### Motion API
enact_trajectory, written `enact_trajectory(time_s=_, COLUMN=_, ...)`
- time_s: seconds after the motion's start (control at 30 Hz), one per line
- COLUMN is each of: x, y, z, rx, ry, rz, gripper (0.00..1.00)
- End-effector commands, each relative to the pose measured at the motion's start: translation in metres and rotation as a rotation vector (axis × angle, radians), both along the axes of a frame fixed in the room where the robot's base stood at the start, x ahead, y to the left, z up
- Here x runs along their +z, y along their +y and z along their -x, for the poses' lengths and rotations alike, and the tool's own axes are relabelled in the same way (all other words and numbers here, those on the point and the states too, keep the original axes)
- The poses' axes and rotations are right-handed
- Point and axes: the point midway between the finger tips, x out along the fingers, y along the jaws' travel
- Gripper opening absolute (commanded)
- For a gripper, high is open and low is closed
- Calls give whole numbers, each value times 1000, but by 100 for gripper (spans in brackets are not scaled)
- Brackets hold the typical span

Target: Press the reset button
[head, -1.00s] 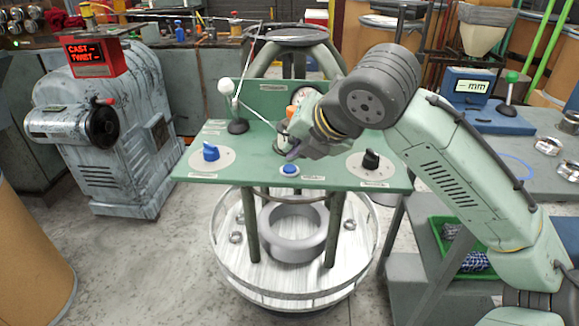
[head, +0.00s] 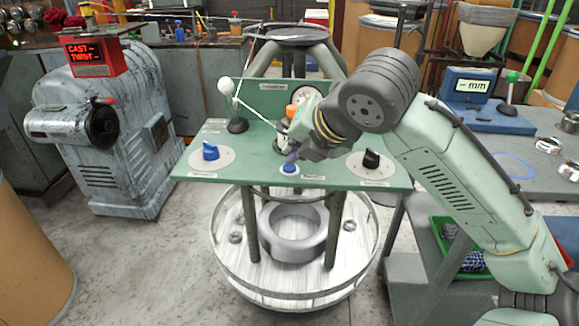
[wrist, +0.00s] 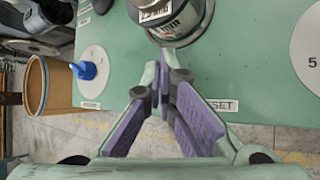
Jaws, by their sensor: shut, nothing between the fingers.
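The blue round button (head: 289,169) with a pale ring sits at the front middle of the green panel (head: 235,172). My gripper (head: 292,157) is shut and empty, pointing down over the button. Its fingertips overlap the button's upper edge in the head view; I cannot tell if they touch it. In the wrist view my gripper (wrist: 164,78) shows purple finger pads closed at the tips. The fingers hide the button there. A label ending in "SET" (wrist: 222,106) shows beside them.
A blue knob (head: 210,152) is left of the button and a black knob (head: 371,160) right. A white-balled lever (head: 226,87) stands behind at left. An orange-topped device and a dial gauge (head: 303,95) are close behind my gripper.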

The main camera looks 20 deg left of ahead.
Motion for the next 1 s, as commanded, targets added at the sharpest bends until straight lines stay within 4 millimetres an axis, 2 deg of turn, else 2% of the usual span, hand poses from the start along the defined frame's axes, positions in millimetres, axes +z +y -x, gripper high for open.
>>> enact_trajectory(time_s=1.0, x=-9, y=0, z=0, rx=1, ry=0, rz=1, gripper=0)
